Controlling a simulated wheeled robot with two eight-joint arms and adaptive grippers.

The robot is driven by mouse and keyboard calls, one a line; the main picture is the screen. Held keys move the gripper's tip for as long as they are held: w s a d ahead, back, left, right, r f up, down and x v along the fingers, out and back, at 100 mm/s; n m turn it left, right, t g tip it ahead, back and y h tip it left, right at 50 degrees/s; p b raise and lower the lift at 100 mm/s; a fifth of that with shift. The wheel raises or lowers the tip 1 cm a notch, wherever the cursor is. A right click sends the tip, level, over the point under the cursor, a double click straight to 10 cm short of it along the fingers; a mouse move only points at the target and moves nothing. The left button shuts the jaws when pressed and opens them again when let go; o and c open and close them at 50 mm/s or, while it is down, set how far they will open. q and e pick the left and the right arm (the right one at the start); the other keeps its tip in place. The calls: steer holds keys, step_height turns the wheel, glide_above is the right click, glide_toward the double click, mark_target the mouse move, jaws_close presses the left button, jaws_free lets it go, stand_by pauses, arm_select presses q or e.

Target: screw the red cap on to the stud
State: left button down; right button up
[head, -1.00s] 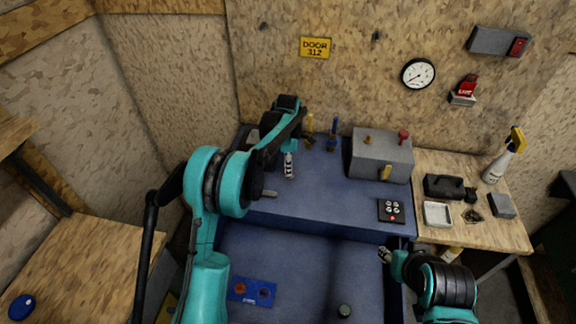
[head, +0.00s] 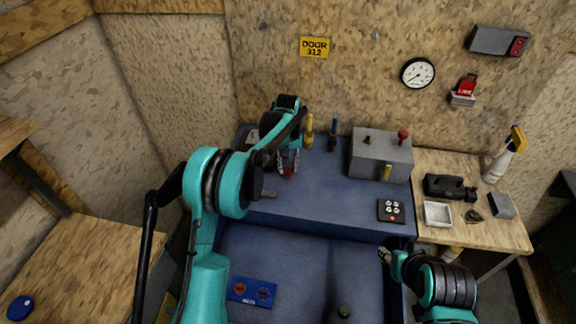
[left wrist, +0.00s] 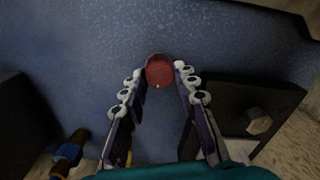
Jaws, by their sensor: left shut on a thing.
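The red cap (left wrist: 160,71) is round and sits between the fingertips of my left gripper in the left wrist view. In the head view the cap (head: 288,172) shows as a small red spot at the tips of the left gripper (head: 288,167), which is shut on it over the blue bench top. I cannot tell if the cap touches the surface. A pale, hex-shaped metal piece (left wrist: 259,122) on a dark block, right in the wrist view, may be the stud; I cannot be sure. My right gripper (head: 385,255) is low at the right, its fingers too small to judge.
A grey box (head: 381,157) with brass fittings and a red knob stands right of the left gripper. Yellow and blue valve handles (head: 333,134) stand between them. A black button pad (head: 391,210) lies at the bench's front right.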

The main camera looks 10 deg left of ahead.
arm_select(q)
steer(key=shift+m, duration=1.2)
steer(key=c, duration=1.1)
jaws_free()
steer(key=shift+s+a, duration=0.1)
steer(key=shift+c, duration=0.8)
